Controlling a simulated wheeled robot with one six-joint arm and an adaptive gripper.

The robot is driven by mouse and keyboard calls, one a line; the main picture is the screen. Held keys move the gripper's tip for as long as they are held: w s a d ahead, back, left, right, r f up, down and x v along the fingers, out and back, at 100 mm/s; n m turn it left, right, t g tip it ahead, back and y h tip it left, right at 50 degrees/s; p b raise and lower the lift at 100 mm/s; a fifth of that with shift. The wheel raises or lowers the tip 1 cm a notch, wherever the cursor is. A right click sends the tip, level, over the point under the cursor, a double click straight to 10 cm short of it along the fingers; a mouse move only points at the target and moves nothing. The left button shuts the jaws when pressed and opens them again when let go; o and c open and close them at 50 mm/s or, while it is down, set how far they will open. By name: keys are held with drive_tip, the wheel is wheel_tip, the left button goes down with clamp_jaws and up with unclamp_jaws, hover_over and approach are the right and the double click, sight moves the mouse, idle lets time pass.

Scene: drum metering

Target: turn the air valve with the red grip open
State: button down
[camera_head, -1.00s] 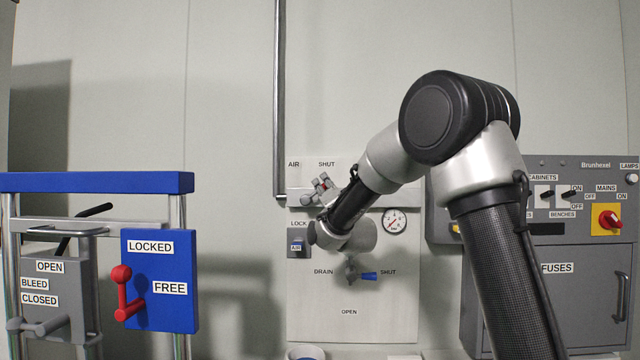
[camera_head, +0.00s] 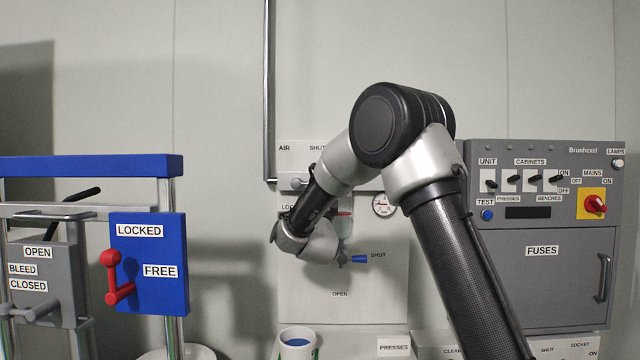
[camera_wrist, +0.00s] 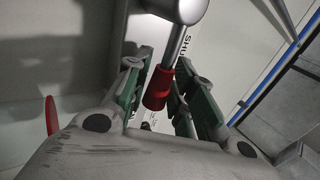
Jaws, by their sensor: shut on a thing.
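The red grip (camera_wrist: 158,90) sits on the end of a silver valve lever (camera_wrist: 175,48) in the wrist view. The lever runs up to a rounded grey hub (camera_wrist: 178,8). My gripper (camera_wrist: 160,78) has its green-padded fingers on either side of the red grip and is shut on it. Part of a "SHUT" label shows beside the lever. In the head view, the panel's "AIR" and "SHUT" labels show above a grey valve part (camera_head: 292,183). My arm covers much of this valve. A small red patch (camera_head: 344,213) shows by my gripper; I cannot tell whether it is the grip.
Below is a drain valve with a blue grip (camera_head: 359,259), close to my gripper. A gauge (camera_head: 383,205) is at the right. A grey fuse cabinet (camera_head: 541,280) stands further right; a blue panel with a red lever (camera_head: 113,279) stands left. A white cup (camera_head: 297,340) stands below.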

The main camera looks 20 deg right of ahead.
drive_tip(key=shift+f, duration=0.15)
drive_tip(key=c, duration=1.2)
unclamp_jaws()
drive_tip(key=v, duration=1.2)
